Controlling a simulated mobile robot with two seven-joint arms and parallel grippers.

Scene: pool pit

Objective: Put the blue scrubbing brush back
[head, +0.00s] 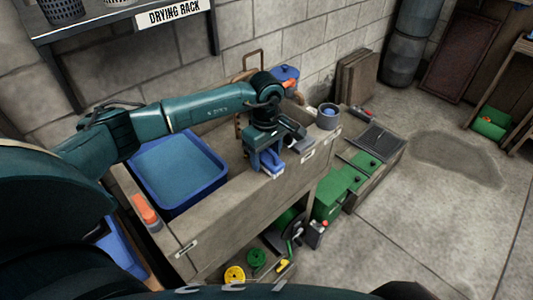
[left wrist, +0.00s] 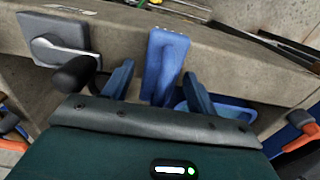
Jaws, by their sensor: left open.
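The blue scrubbing brush (left wrist: 165,62) shows in the left wrist view as a blue block with a pale, bristly far end. It lies between the two blue fingers of my left gripper (left wrist: 158,88), with gaps at both sides. In the head view the brush (head: 271,165) is under my left gripper (head: 266,150), at the concrete trough's (head: 235,215) front rim. My left gripper is open around the brush, and its body hides part of it in the head view. I cannot tell what the brush rests on. My right gripper is not in view.
A blue basin (head: 215,188) sits in the trough, left of my gripper. An orange-topped item (head: 145,210) stands on the left rim, and a grey cup (head: 328,118) on the right corner. Green boxes (head: 330,197) stand below right. The floor (head: 420,235) at right is free.

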